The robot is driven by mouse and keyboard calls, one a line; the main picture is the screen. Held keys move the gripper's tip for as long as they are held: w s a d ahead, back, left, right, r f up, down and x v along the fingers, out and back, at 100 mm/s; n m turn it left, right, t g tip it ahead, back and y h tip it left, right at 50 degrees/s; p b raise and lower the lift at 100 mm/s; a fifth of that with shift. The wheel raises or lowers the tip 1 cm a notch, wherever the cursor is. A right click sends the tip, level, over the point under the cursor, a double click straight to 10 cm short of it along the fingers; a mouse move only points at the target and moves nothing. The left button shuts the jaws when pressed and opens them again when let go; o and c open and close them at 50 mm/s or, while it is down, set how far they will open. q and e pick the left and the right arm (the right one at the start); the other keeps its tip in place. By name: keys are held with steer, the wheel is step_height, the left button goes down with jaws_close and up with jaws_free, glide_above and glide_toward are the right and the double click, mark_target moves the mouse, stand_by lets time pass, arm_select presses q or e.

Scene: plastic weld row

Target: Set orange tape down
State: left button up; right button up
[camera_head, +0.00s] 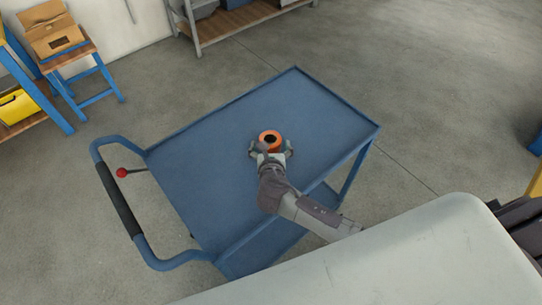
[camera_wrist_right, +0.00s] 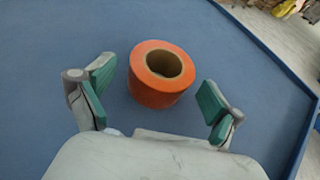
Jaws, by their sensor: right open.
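The orange tape (camera_head: 270,135) is a roll with a brown core, standing on the blue cart's top shelf (camera_head: 210,170) with its hole facing up. In the right wrist view the orange tape (camera_wrist_right: 158,88) sits between and just beyond the fingertips, with blue surface showing on both sides of it. My right gripper (camera_head: 270,149) is open, and its green-padded fingers (camera_wrist_right: 155,92) are apart from the roll. My left gripper is not in view.
The cart top is otherwise bare, with a raised rim. Its black-gripped handle (camera_head: 119,199) and a red-knobbed lever (camera_head: 122,172) are at the left. A wooden stool with a cardboard box (camera_head: 53,30) stands at the upper left. A grey shelf rack (camera_head: 235,25) stands at the back.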

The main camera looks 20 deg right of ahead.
steer(key=v, duration=0.9)
steer(key=shift+s+r, duration=0.1)
steer(key=shift+s, duration=0.25)
steer(key=shift+a, duration=0.1)
